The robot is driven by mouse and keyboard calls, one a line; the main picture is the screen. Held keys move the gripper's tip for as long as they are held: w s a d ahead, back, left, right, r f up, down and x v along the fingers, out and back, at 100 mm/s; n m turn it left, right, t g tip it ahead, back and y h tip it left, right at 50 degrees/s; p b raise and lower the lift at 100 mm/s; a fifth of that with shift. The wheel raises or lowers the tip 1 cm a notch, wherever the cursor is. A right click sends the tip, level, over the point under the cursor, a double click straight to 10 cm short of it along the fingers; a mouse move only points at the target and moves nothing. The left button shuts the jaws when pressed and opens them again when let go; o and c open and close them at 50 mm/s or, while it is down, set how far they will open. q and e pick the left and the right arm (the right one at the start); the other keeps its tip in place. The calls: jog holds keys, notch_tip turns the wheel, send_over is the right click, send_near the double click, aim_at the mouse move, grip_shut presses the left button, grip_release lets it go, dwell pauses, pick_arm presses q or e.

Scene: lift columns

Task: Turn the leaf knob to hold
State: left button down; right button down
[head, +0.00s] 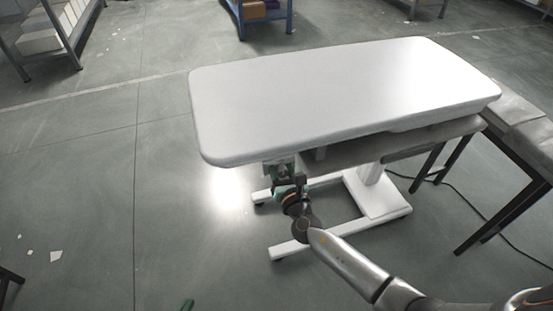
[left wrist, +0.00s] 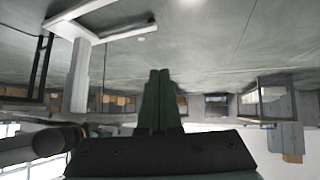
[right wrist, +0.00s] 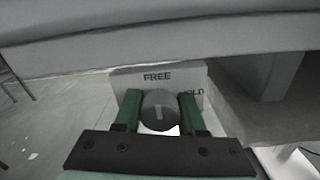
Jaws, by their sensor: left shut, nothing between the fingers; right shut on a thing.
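The grey round leaf knob (right wrist: 158,108) sits in front of a pale plate (right wrist: 125,78) under the white table leaf (head: 340,95). The plate reads FREE above the knob; at its right only "OLD" shows, the rest hidden by a finger. The knob's light pointer mark points up towards FREE. My right gripper (right wrist: 160,112) is shut on the knob, a green finger on each side. In the head view my right gripper (head: 285,185) is under the leaf's front edge.
The table stands on a white column and foot frame (head: 378,195). A dark-legged bench (head: 520,125) stands close at the right, and a cable (head: 455,190) lies on the floor there. Shelves (head: 45,40) stand at the back left.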

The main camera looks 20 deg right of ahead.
pick_arm(q)
jog(key=shift+f, duration=0.3)
pick_arm(e)
jog(key=shift+f, duration=0.1)
pick_arm(q)
jog(key=w+a+r+m+t+h+b, duration=0.1)
jog(key=w+r+t+b, duration=0.5)
jog(key=r, duration=0.3)
jog(key=shift+w+r+m+t+b, duration=0.3)
jog(key=shift+w+b, duration=0.25)
jog(key=shift+b, duration=0.35)
pick_arm(e)
jog(key=shift+m, duration=8.1)
jog(key=c, duration=0.5)
grip_release()
jog(key=shift+c, duration=0.2)
jog(key=shift+o, duration=0.2)
jog(key=shift+r, duration=0.25)
